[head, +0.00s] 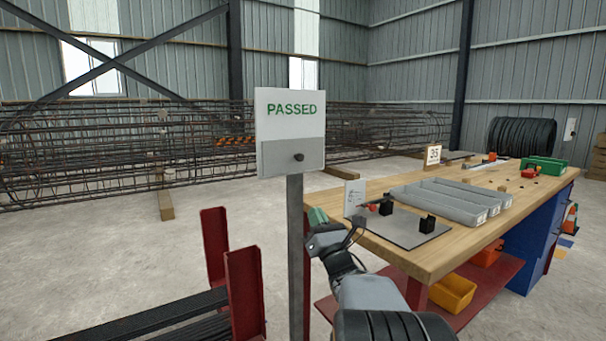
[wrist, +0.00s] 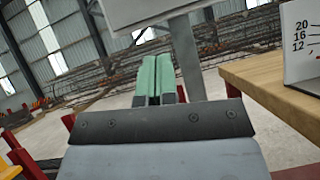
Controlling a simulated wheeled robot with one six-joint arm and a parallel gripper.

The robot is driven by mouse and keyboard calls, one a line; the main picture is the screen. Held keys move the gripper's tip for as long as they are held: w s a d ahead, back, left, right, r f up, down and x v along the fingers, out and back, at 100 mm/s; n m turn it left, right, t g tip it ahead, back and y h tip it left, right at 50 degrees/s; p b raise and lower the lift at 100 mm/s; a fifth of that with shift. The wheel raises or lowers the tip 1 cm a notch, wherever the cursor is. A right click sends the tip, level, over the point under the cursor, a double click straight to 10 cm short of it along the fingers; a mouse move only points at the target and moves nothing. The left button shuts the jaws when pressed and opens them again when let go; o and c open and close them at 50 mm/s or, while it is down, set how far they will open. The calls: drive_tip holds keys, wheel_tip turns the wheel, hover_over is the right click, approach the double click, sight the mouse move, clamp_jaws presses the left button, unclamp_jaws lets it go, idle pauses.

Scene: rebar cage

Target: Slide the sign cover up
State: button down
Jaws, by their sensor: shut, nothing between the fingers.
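The white sign (head: 268,97) stands upright on a grey post (head: 296,250) and reads "PASSED" in green on its upper part. The grey sign cover (head: 275,160) lies across the lower part of the sign, with a dark round knob (head: 298,157) on it. My gripper (head: 317,216) is below the sign, just right of the post, apart from the cover. In the wrist view its green fingers (wrist: 154,78) are shut together and empty. There the lower edge of the sign (wrist: 140,10) shows above them and the post (wrist: 187,60) beside them; the knob is out of view.
A wooden workbench (head: 440,255) stands at the right, carrying grey trays (head: 440,200), a grey plate (head: 400,228) with black blocks and a small white card (head: 354,197). Red uprights (head: 244,290) stand left of the post. A long rebar cage (head: 100,155) lies behind.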

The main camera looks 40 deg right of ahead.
approach(295, 163)
drive_tip(key=w, duration=0.3)
drive_tip(key=r, duration=0.2)
drive_tip(key=shift+w+d+r, duration=0.2)
drive_tip(key=shift+d+r, duration=0.05)
drive_tip(key=shift+w+d+r, duration=0.15)
drive_tip(key=shift+d+r, duration=0.05)
drive_tip(key=shift+r, duration=0.7)
